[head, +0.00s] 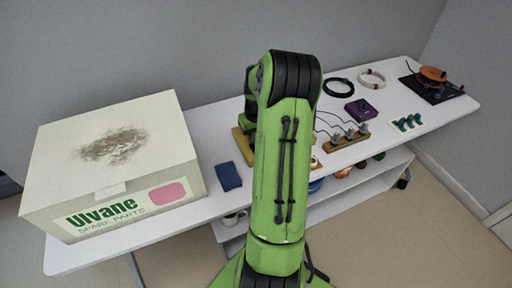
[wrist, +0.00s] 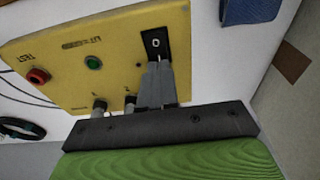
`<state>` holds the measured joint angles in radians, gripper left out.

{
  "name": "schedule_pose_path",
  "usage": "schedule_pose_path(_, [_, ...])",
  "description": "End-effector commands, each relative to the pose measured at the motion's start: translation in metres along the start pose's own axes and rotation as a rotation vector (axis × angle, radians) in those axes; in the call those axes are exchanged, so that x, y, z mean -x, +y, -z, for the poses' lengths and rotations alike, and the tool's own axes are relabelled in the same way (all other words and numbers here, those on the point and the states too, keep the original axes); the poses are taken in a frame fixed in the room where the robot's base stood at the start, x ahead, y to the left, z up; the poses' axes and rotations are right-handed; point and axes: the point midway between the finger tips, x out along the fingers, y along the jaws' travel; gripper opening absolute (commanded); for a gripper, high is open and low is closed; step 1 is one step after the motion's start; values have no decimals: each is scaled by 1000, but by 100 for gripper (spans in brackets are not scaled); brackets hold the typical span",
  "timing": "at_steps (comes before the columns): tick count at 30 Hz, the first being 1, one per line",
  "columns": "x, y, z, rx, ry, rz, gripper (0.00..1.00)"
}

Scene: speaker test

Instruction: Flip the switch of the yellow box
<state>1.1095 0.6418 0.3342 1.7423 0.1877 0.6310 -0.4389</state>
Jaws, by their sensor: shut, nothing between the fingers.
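The yellow box (wrist: 112,58) fills the upper left of the wrist view. In the head view a strip of it (head: 241,146) shows, the rest hidden behind my arm. On its face are a black switch (wrist: 154,36) with a light "O" mark, a green button (wrist: 93,62) and a red button (wrist: 38,76). My gripper (wrist: 157,66) is shut and empty, its grey fingertips at the lower end of the switch plate. They cover part of it; I cannot tell whether they touch. My gripper is hidden in the head view.
A large "Ulvane" carton (head: 115,165) stands left on the white table (head: 210,118). A dark blue block (head: 228,176) lies beside the yellow box. To the right are a plug strip (head: 346,141), a purple box (head: 361,110), cable rings and an orange device (head: 433,75). Two dark posts stick out near my fingers.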

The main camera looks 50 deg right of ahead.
Motion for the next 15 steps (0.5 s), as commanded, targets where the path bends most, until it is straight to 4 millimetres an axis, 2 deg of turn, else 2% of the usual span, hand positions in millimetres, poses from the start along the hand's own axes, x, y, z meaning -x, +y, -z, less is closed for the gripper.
schedule_pose_path(15, [-8, 0, -1, 0, -1, 0, 0])
